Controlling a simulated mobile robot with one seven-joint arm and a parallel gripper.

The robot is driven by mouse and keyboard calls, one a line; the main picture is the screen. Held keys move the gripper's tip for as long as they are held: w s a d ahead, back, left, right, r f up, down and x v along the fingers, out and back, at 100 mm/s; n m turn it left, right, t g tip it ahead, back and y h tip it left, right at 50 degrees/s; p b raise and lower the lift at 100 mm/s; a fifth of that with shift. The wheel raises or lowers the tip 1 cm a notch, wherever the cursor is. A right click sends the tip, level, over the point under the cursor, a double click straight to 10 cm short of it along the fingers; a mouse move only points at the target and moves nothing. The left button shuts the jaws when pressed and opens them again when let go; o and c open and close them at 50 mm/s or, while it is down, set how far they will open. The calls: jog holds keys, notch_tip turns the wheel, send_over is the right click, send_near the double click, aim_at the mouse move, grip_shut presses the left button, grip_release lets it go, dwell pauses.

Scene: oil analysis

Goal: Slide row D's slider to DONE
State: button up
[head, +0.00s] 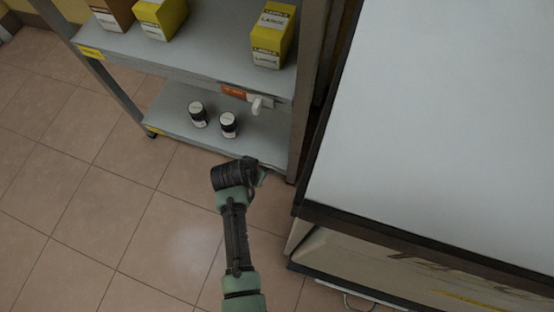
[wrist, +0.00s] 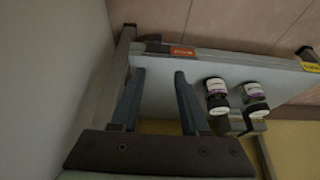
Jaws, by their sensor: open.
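My gripper (head: 262,176) is at the front right corner of the lower shelf in the head view. In the wrist view its two fingers (wrist: 159,77) are apart with nothing between them. The lower shelf's edge carries an orange label (wrist: 182,52), just beyond the right fingertip. A small dark piece (wrist: 155,46) beside it, ahead of the gap, may be a slider; I cannot tell its position. In the head view my arm hides this spot. The upper shelf's edge has an orange label (head: 233,91) and a white slider knob (head: 258,104) at its right. Row letters are unreadable.
Two dark jars (head: 228,124) with white labels stand on the lower shelf (head: 166,112). Yellow boxes (head: 272,38) stand on the upper shelf. A white-topped cabinet (head: 440,120) stands close on the right. The tiled floor (head: 90,215) at left is clear.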

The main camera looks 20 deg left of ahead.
jog(key=shift+s+d+b+x, duration=0.15)
jog(key=shift+b+x, duration=2.45)
jog(key=shift+x, duration=0.8)
jog(key=shift+s+d+b+x, duration=0.1)
jog(key=shift+s+b+x, duration=0.05)
jog(key=shift+b+x, duration=2.85)
jog(key=shift+w+f+p, duration=0.15)
jog(key=shift+f+p, duration=0.2)
jog(key=shift+f, duration=0.15)
grip_shut()
jog(key=shift+w, duration=0.1)
